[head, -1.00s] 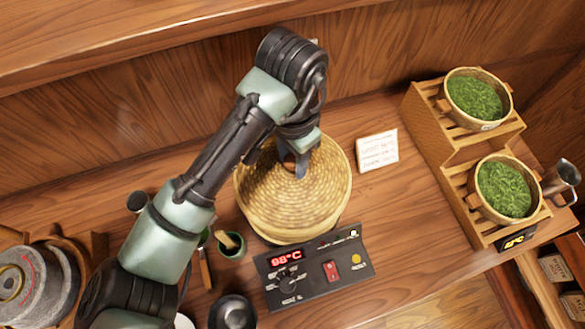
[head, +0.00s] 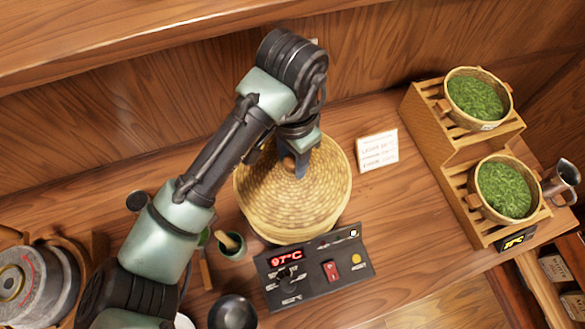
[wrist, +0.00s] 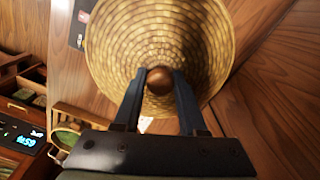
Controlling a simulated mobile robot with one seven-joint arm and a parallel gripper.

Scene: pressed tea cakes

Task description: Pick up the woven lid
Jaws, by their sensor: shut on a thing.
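The woven lid (head: 318,190) is a round, straw-coloured coiled dome. It sits on top of the round woven steamer (head: 285,234) behind the control panel; I see no clear gap between them. My gripper (head: 300,172) comes down on the lid from above in the head view. In the wrist view the woven lid (wrist: 200,50) fills the upper middle, with a round brown knob (wrist: 159,80) at its centre. My gripper (wrist: 158,84) has its two dark fingers shut on this knob, one on each side.
A control panel (head: 340,250) with a red display stands just in front of the steamer. A small green cup (head: 233,253) is at its left. A slatted wooden rack (head: 455,160) with two baskets of green leaves is at the right. A white card (head: 377,150) lies between.

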